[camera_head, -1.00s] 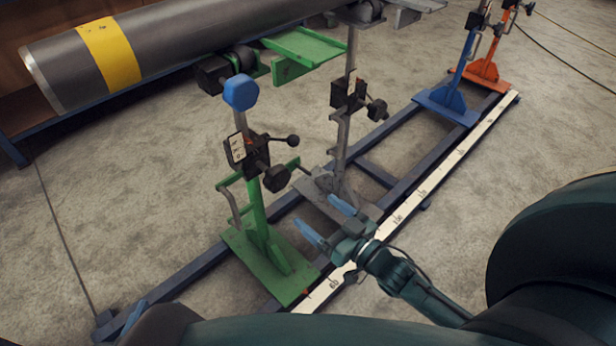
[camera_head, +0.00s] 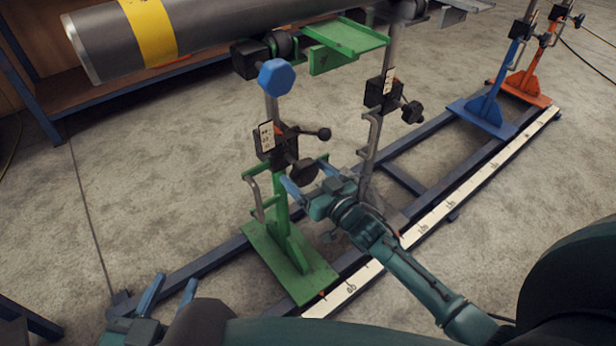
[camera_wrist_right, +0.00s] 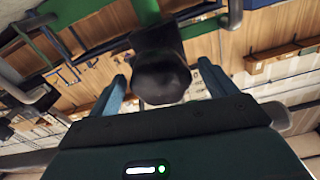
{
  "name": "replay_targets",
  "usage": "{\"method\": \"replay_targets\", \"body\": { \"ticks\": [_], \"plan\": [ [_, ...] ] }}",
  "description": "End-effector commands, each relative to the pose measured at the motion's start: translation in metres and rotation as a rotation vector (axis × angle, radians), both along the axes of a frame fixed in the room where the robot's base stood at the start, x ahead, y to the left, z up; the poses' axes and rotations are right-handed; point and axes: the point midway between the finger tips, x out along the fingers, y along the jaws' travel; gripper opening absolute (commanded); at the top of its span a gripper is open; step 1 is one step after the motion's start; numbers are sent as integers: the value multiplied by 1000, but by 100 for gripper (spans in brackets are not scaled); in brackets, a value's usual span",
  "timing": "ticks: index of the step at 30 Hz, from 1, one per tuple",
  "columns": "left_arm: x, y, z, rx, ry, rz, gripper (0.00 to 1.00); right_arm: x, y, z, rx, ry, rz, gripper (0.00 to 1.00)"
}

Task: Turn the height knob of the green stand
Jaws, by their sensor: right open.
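The green stand (camera_head: 288,250) stands upright on the rail frame, left of centre in the head view. Its black height knob (camera_head: 302,172) sticks out toward the camera from the dark clamp block (camera_head: 278,145). My right gripper (camera_head: 306,177) is open with its blue fingers beside the knob. In the right wrist view the dark knob (camera_wrist_right: 162,78) shows between the two open fingers (camera_wrist_right: 163,72), with a gap on each side. My left gripper (camera_head: 172,283) is open and empty at the lower left, away from the stand.
A ball-ended lever (camera_head: 323,134) sits just above the knob. A blue hexagonal knob (camera_head: 276,77) is higher on the stand, under the grey pipe (camera_head: 225,30). A grey stand (camera_head: 383,95) is close on the right. Blue (camera_head: 487,105) and orange (camera_head: 527,85) stands are farther back.

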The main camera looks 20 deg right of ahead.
Motion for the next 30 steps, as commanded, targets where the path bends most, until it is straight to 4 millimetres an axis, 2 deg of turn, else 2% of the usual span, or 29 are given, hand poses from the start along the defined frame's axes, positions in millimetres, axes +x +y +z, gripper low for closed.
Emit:
{"method": "replay_targets", "body": {
  "ticks": [6,22,30],
  "plan": [
    [0,0,0,0,0,0,36,0,0,0,1,0,0,82],
    [0,0,0,-1,1,-1,36,0,0,0,1,-1,0,39],
    [0,0,1,-1,6,-1,36,0,0,1,-26,-10,0,39]
  ]
}}
